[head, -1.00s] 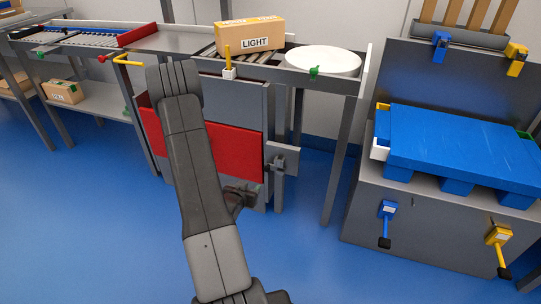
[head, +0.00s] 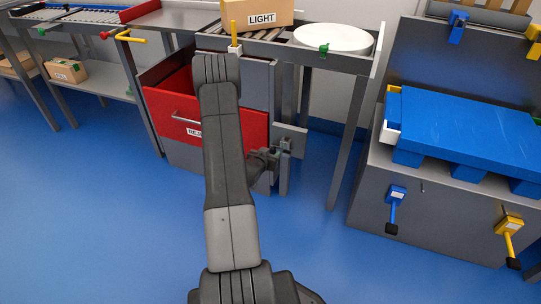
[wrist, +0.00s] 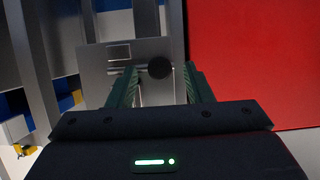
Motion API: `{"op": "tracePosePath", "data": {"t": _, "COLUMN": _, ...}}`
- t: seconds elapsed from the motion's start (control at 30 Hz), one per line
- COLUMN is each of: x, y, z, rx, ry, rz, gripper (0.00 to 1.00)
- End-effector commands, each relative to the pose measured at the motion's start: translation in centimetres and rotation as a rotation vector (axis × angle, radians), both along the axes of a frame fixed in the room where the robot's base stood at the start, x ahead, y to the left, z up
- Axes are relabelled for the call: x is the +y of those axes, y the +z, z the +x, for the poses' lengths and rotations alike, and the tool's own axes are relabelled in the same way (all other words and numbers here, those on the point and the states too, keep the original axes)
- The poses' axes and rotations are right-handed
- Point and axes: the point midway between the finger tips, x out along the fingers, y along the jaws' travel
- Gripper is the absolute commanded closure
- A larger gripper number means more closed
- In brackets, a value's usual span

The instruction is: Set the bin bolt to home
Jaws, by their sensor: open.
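The bin bolt (head: 285,149) is on a grey plate at the right side of the bin cabinet, low down. In the wrist view its dark round knob (wrist: 160,67) shows in front of the grey plate (wrist: 112,72). My gripper (head: 266,157) is close to the bolt in the head view, partly hidden by my arm. In the wrist view my gripper (wrist: 160,82) is open, with green fingers either side of the knob in the picture. I cannot tell whether it touches the knob. The bin (head: 255,129) has a red front with a handle, and its label is partly covered.
A box marked LIGHT (head: 275,13) and a white round plate (head: 333,39) are on the line above. A yellow upright lever (head: 234,34) stands at its edge. A grey stand with a blue slab (head: 465,127) is at the right. Blue floor in front is clear.

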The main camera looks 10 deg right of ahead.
Motion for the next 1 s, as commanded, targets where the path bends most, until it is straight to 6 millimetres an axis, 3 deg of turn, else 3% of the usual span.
{"op": "tracePosePath", "data": {"t": 0.4, "x": -0.5, "y": -0.3, "z": 0.7, "rx": 0.001, "ry": 0.0, "rz": -0.001, "gripper": 0.54}}
{"op": "tracePosePath", "data": {"t": 0.63, "x": -0.5, "y": -0.3, "z": 0.7, "rx": 0.0, "ry": 0.0, "rz": 0.0, "gripper": 0.99}}
{"op": "tracePosePath", "data": {"t": 0.83, "x": 0.0, "y": -0.3, "z": 1.0, "rx": -0.001, "ry": 0.002, "rz": 0.0, "gripper": 1.0}}
{"op": "tracePosePath", "data": {"t": 1.0, "x": 2.6, "y": -0.2, "z": 2.8, "rx": -0.003, "ry": 0.004, "rz": -0.001, "gripper": 1.0}}
